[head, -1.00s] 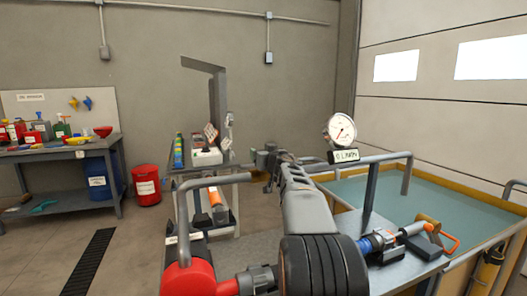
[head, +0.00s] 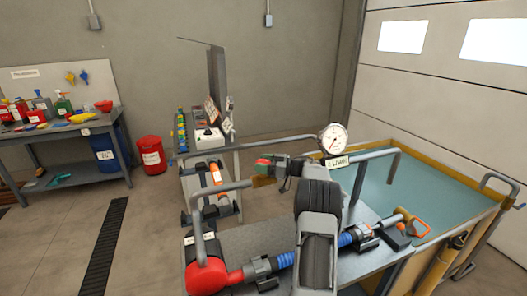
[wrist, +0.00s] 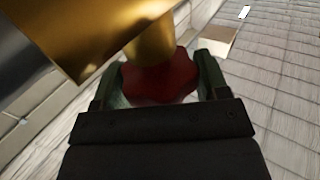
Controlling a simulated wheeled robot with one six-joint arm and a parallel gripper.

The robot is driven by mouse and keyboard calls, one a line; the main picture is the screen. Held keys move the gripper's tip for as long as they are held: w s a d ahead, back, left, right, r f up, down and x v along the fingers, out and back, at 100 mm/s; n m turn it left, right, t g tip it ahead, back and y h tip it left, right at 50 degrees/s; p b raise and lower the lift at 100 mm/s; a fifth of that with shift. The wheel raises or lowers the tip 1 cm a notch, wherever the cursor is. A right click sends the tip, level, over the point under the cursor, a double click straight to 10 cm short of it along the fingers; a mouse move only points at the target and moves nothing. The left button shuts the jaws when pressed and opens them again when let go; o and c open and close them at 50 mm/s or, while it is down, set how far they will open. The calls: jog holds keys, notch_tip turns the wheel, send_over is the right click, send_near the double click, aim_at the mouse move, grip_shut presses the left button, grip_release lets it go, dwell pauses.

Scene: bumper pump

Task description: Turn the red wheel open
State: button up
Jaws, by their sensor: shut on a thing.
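The red wheel (wrist: 160,84) sits under a brass valve body (wrist: 115,35) in the wrist view. It has a lobed rim and lies between the two green-tipped fingers of my gripper (wrist: 157,88). My gripper is shut on it, with one finger on each side. In the head view, my gripper (head: 270,164) is at the brass valve (head: 262,181), at the end of a grey pipe. A small part of the red wheel (head: 262,161) shows there; most of it is hidden by the gripper. How far the wheel is turned cannot be told.
A pressure gauge (head: 333,138) stands right of the gripper, above a small label. A red pump part (head: 207,276) with blue couplings is on the metal bench below. A water tank (head: 430,185) is at right. A cart (head: 205,180) stands behind; open floor lies left.

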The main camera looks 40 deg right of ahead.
jog(key=shift+n+g+y+p, duration=1.35)
jog(key=shift+n+g+y, duration=0.3)
jog(key=shift+g, duration=0.25)
jog(key=shift+n+g+y, duration=0.25)
jog(key=shift+g, duration=0.15)
jog(key=o, duration=0.9)
jog(key=shift+r, duration=0.55)
jog(key=s+a+r+b, duration=0.1)
jog(key=s+a+r, duration=0.1)
jog(key=s+r, duration=0.2)
jog(key=s+a+r+b, duration=0.2)
jog(key=s+r, duration=0.2)
jog(key=s+a+r+b, duration=0.1)
jog(key=s+a+r, duration=0.1)
jog(key=s+r, duration=0.2)
jog(key=shift+s+b, duration=0.3)
jog(key=shift+w+a, duration=0.1)
